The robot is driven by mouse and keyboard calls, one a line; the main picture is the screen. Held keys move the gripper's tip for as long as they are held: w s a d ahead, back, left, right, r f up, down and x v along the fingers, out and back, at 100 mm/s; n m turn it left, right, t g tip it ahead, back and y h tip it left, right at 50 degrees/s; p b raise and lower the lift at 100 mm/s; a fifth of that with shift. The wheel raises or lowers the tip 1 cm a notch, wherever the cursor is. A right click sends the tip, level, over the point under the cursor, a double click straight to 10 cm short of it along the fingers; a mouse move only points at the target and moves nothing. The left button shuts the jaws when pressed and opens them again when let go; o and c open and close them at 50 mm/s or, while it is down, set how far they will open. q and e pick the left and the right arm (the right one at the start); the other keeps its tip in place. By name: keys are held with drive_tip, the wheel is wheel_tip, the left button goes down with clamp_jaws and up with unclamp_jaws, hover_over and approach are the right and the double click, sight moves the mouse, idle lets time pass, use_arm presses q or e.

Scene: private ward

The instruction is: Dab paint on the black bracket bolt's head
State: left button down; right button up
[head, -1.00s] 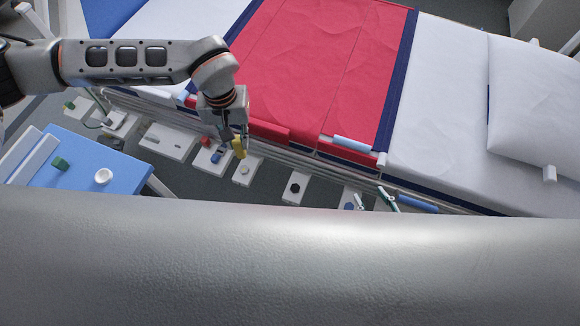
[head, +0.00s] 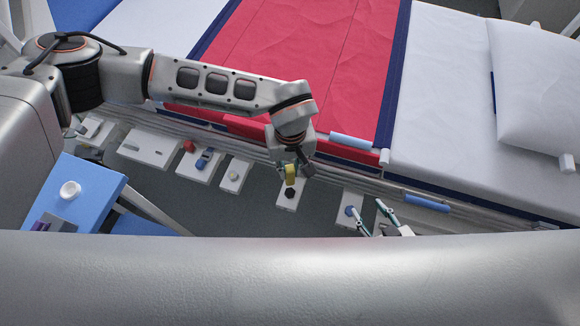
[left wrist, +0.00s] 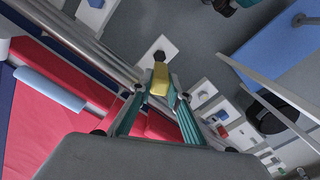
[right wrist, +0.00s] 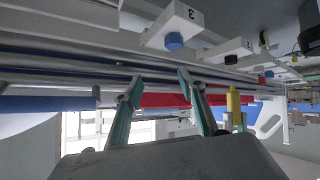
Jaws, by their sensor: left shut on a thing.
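The black bolt head (head: 290,193) sits on a white bracket (head: 284,206) below the bed rail. In the left wrist view the black bolt head (left wrist: 159,56) shows just beyond the tip of the yellow tool. My left gripper (head: 291,166) is shut on this yellow tool (head: 290,175), which also shows between the fingers in the left wrist view (left wrist: 160,79). The tool is close to the bolt head; I cannot tell if they touch. My right gripper (head: 381,217) is open and empty, with its fingers apart in the right wrist view (right wrist: 159,80).
Other white brackets carry a blue bolt (head: 350,211), a pale bolt (head: 233,175), a blue part (head: 204,160) and a red part (head: 189,146). The bed rail runs behind them. A blue table (head: 95,192) with a white ring-shaped cup (head: 70,190) stands at left.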

sight(290, 180)
use_arm(q)
drive_tip(key=shift+s+f, duration=0.1)
drive_tip(key=shift+f, duration=0.45)
wheel_tip(290, 180, down, 2)
drive_tip(key=shift+f+b, duration=0.1)
drive_tip(key=shift+b, duration=0.55)
drive_tip(key=shift+f, duration=0.6)
use_arm(e)
drive_tip(key=shift+s+d+f, duration=0.1)
drive_tip(key=shift+s+f, duration=0.05)
drive_tip(key=shift+f, duration=0.5)
use_arm(q)
drive_tip(key=shift+f, duration=0.15)
use_arm(e)
drive_tip(key=shift+s+f, duration=0.1)
drive_tip(key=shift+f, duration=0.1)
use_arm(q)
drive_tip(key=shift+f+b, duration=0.35)
drive_tip(key=shift+f, duration=0.05)
use_arm(e)
drive_tip(key=shift+s+f, duration=0.1)
drive_tip(key=shift+f, duration=0.15)
use_arm(q)
drive_tip(key=shift+f, duration=0.25)
use_arm(e)
drive_tip(key=shift+r, duration=0.1)
